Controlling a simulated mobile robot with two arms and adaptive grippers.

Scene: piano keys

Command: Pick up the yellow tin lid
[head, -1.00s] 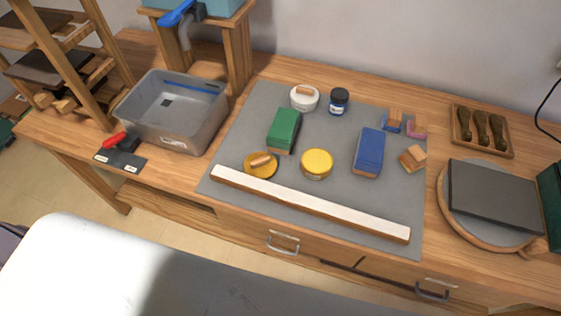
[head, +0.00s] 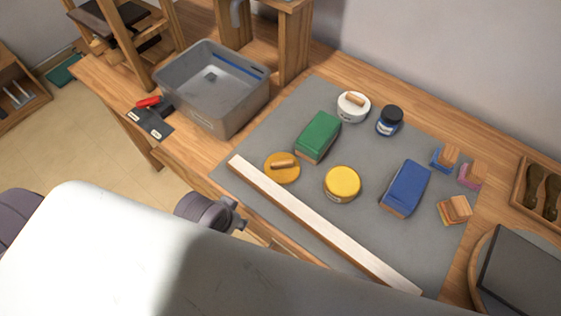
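A flat yellow disc with a wooden grip (head: 282,167), which looks like the yellow tin lid, lies on the grey mat (head: 270,118) in the head view. A round tin with a yellow top (head: 342,183) stands just right of it, apart from it. I cannot tell whether that tin is open. What looks like my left gripper (head: 237,216) shows at the bench's front edge, below and left of the disc and apart from it. It is partly hidden by my white body, and its fingers are too small to read. My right gripper is not in view.
A long white-topped strip (head: 310,220) lies between the disc and the front edge. A green block (head: 317,138), white pot (head: 353,107), blue jar (head: 389,120) and blue block (head: 406,187) stand around. A grey bin (head: 212,88) is at left.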

